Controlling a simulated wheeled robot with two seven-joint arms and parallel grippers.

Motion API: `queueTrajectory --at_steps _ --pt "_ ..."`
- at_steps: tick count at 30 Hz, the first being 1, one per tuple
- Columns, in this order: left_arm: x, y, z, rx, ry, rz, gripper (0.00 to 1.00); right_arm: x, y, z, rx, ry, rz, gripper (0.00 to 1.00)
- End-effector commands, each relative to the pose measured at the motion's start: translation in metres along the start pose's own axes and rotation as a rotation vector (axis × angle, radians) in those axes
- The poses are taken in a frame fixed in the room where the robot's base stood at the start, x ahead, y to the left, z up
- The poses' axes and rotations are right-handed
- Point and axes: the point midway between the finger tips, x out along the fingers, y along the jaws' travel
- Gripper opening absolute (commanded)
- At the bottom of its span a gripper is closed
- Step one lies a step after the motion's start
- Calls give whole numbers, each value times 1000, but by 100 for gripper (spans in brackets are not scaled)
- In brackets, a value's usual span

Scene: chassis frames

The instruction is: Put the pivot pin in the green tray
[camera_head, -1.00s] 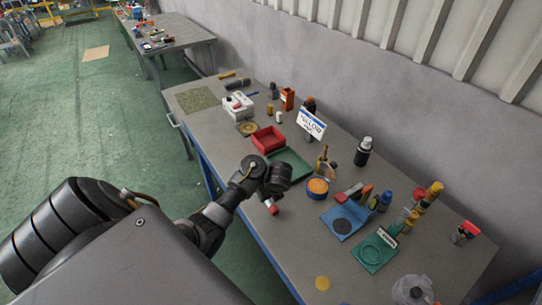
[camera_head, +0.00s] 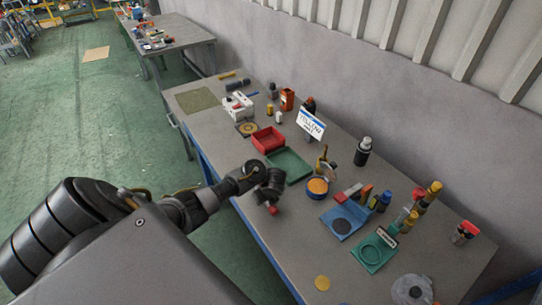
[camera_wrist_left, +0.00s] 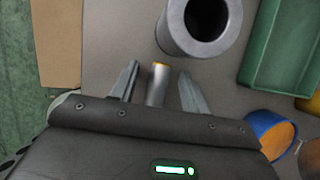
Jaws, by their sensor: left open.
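My right gripper is not in view.
A thick grey tube (camera_wrist_left: 176,37) stands close beyond the fingertips. A blue and orange roll (camera_head: 317,188) sits right of the gripper. A red bin (camera_head: 268,140) is behind the tray, near a sign (camera_head: 311,123). Blue (camera_head: 346,220) and green (camera_head: 373,253) fixtures stand further right.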

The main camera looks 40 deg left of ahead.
Motion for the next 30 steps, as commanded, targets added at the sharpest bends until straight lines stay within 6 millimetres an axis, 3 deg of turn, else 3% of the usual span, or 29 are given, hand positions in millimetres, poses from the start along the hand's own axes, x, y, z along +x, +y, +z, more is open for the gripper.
queueTrajectory --at_steps 5,15,30 --pt "0 0 0 0 0 0 44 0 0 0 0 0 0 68" --pt "0 0 0 0 0 0 0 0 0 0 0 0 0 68" --pt "-12 -2 3 -1 4 -2 0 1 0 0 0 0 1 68"
